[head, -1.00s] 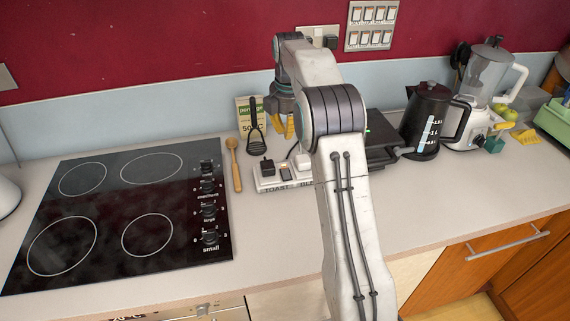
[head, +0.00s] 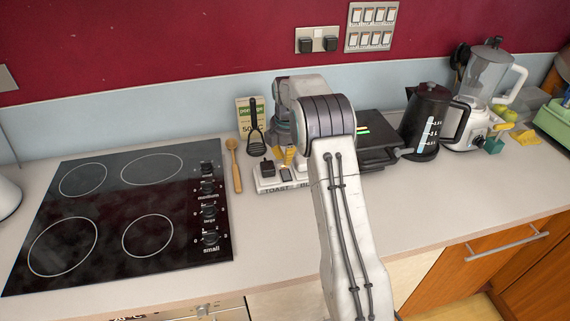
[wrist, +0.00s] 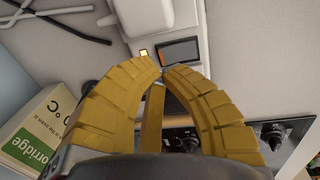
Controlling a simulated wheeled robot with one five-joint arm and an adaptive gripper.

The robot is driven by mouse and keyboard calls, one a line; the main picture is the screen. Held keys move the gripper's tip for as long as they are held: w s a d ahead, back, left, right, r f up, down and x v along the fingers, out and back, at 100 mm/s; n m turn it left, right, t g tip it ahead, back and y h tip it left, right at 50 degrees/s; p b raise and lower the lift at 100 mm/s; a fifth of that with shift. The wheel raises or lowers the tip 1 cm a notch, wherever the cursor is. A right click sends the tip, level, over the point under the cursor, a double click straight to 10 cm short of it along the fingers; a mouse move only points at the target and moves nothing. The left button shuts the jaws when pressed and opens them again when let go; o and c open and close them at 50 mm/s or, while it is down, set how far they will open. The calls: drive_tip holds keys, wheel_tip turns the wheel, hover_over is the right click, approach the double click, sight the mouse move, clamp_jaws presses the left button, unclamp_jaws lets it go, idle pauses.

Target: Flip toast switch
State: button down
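A white socket block (head: 265,184) lies on the counter, with the labels TOAST and a partly hidden second word on its front edge. A black plug (head: 267,167) stands on its left part. A dark switch (head: 286,173) is just right of that plug. In the wrist view a dark rectangular switch (wrist: 180,52) shows beside a small lit indicator (wrist: 144,54). My gripper (wrist: 162,72) has its yellow curved fingertips together, just short of this switch in the picture, with nothing between them. Contact cannot be told. My arm hides the block's right part in the head view.
A porridge box (head: 243,113), a black spatula (head: 254,130) and a wooden spoon (head: 234,160) are close on the left. The hob (head: 120,220) lies farther left. A dark appliance (head: 378,135), kettle (head: 424,120) and blender (head: 482,95) stand right. The front counter is clear.

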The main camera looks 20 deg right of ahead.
sight(285, 169)
drive_tip(key=shift+w+f+p, duration=0.2)
drive_tip(key=shift+f+p, duration=0.15)
drive_tip(key=shift+f, duration=1.5)
drive_tip(key=shift+f, duration=0.1)
drive_tip(key=shift+f+b, duration=0.55)
drive_tip(key=shift+b, duration=0.25)
drive_tip(key=shift+r, duration=0.2)
drive_tip(key=shift+w+r+p, duration=0.15)
drive_tip(key=shift+r+p, duration=0.5)
drive_tip(key=shift+r, duration=0.05)
drive_tip(key=shift+r, duration=0.1)
drive_tip(key=shift+r, duration=0.25)
wheel_tip(285, 169, up, 11)
drive_tip(key=s, duration=0.1)
drive_tip(key=shift+s, duration=0.2)
